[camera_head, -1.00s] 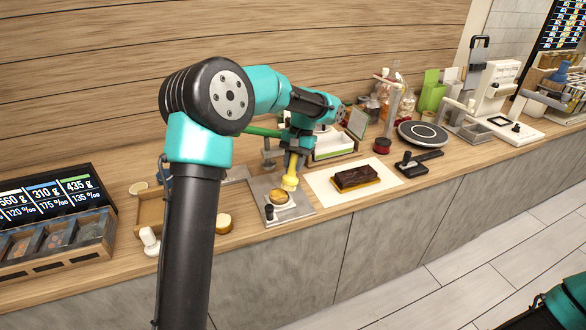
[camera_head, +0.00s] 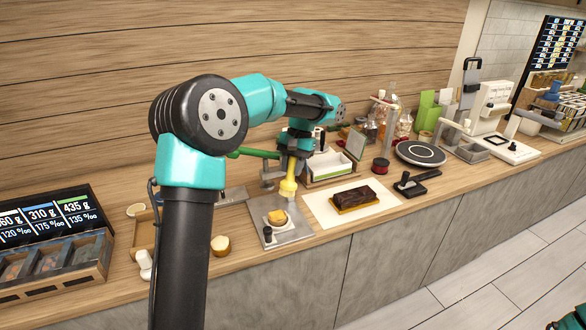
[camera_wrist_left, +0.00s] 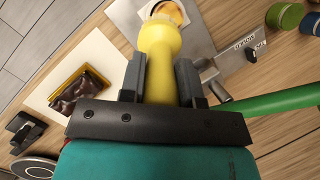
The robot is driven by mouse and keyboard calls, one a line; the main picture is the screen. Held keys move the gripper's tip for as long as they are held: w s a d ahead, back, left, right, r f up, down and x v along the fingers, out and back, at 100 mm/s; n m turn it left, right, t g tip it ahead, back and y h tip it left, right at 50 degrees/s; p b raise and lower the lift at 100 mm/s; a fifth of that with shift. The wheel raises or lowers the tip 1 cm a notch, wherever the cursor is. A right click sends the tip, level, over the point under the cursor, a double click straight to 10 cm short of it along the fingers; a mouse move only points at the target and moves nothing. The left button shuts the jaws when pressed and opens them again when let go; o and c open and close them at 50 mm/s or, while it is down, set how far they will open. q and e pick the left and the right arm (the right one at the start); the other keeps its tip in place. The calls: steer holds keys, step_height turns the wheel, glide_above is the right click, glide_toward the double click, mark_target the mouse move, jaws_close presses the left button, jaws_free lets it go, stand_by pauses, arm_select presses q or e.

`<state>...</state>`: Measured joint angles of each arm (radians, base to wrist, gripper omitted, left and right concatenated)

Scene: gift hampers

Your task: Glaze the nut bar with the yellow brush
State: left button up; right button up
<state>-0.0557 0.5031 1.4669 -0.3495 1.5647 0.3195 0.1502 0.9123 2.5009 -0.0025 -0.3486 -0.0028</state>
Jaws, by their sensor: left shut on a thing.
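My left gripper (camera_head: 292,158) is shut on the yellow brush (camera_head: 289,184) and holds it upright above the metal plate (camera_head: 294,233) with a small cup of amber glaze (camera_head: 277,217). In the left wrist view the brush (camera_wrist_left: 158,60) sits between the two dark fingers (camera_wrist_left: 160,82), and its far end overlaps the cup (camera_wrist_left: 168,12). The brush tip is hidden there. The dark nut bar (camera_head: 352,196) lies on a golden base on a white sheet (camera_head: 322,208), right of the brush. It also shows in the left wrist view (camera_wrist_left: 78,92). My right gripper is not in view.
A black-handled tool (camera_head: 415,184) and a round dark plate (camera_head: 420,153) stand right of the sheet. A white box (camera_head: 328,168) stands behind. A wooden tray (camera_head: 143,232) and a price display (camera_head: 45,220) are at left. The green handle (camera_wrist_left: 285,110) lies near my left gripper.

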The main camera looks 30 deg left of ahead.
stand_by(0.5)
arm_select(q)
steer(key=shift+s+a, duration=0.75)
steer(key=shift+s, duration=0.2)
steer(key=shift+f, duration=0.1)
